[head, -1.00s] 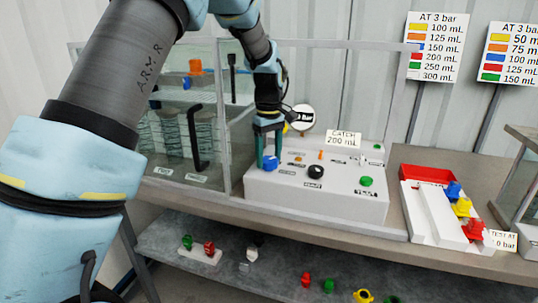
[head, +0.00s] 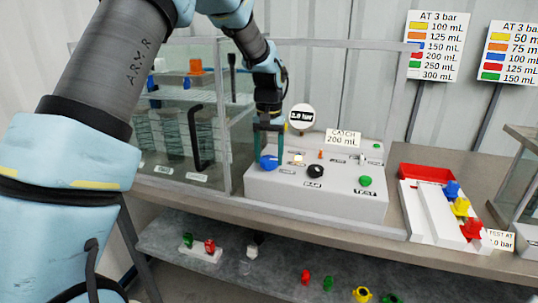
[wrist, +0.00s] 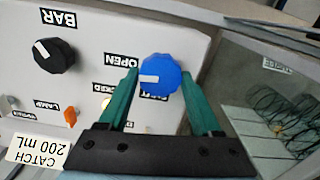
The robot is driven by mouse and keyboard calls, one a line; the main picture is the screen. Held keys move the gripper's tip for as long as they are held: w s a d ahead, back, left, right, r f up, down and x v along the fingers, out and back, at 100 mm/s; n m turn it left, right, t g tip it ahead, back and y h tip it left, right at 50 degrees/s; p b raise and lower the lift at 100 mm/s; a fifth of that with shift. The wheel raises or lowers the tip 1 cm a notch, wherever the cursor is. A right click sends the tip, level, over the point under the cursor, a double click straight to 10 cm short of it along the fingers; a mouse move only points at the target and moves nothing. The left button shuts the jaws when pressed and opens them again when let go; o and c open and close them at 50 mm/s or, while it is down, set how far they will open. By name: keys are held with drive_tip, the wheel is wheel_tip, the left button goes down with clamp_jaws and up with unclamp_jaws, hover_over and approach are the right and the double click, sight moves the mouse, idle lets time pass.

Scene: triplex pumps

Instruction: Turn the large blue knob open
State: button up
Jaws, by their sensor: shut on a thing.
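The large blue knob (head: 268,162) sits at the left end of the white control box (head: 315,207). In the wrist view, the knob (wrist: 166,75) lies between the two green fingers of my gripper (wrist: 162,84), which is shut on it. Another label beside the knob is partly hidden by a finger. In the head view, my gripper (head: 269,142) reaches down onto the knob from above.
A black knob (head: 316,171) and a green button (head: 365,181) are on the box. A lamp (head: 297,158) glows. The round gauge (head: 301,116) appears to read 2.0 bar. A glass-walled case (head: 222,120) stands close left. A red tray (head: 428,173) is at right.

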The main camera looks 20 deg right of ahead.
sight(269, 159)
drive_tip(key=shift+m, duration=0.5)
drive_tip(key=o, duration=1.4)
wheel_tip(269, 159, up, 11)
drive_tip(key=shift+f+b, duration=0.1)
drive_tip(key=shift+b, duration=1)
